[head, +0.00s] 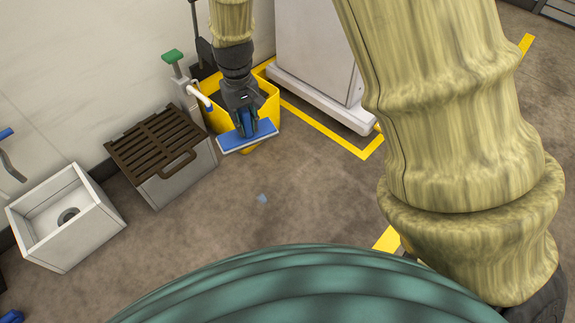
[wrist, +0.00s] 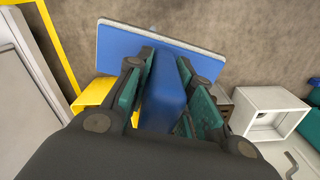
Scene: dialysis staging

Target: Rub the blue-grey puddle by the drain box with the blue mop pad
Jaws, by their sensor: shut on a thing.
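The blue mop pad (head: 262,130) has a pale underside and a blue grip block. My gripper (head: 246,122) is shut on that block and holds the pad in the air, in front of the yellow bucket as the head view shows it. In the wrist view the pad (wrist: 150,45) spreads beyond my fingers (wrist: 165,85). The blue-grey puddle (head: 262,198) is a small patch on the brown floor, below the pad in the head view and apart from it. The drain box (head: 62,235) is a white open box with a round drain inside, at the left.
A grey crate with a brown slatted lid (head: 160,145) stands between the drain box and the yellow bucket (head: 268,103). A white cabinet on a base (head: 320,100) stands behind, within yellow floor tape (head: 320,128). The floor around the puddle is clear.

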